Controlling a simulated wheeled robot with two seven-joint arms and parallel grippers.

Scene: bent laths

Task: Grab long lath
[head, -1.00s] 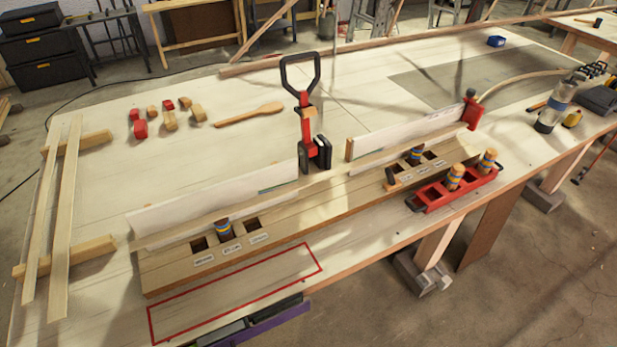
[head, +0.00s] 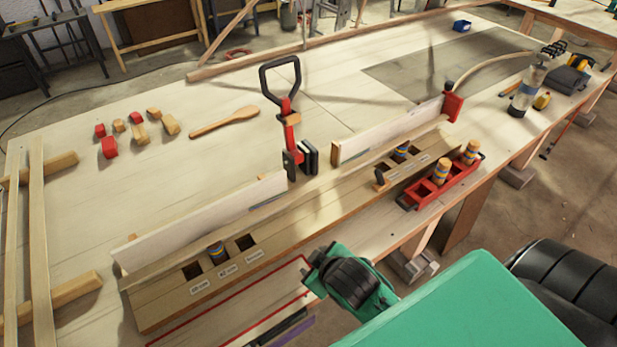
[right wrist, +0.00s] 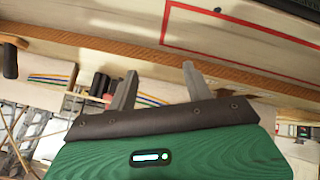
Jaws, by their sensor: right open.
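Two pale laths lie side by side at the left in the head view, the left one (head: 10,240) cut by the picture edge and the right one (head: 38,240) running down past the bottom. They rest across two wooden bars (head: 60,300). I cannot tell which is longer. My right gripper (right wrist: 160,82) is open and empty in the right wrist view, near the table's front edge. In the head view my green right arm comes in from the lower right, far from the laths. My left gripper is not in view.
A wooden fixture (head: 170,305) with square slots and upright pale boards (head: 210,222) runs across the table. A red clamp with a black handle (head: 280,80) stands behind it. A red tray (head: 432,190) holds striped pegs.

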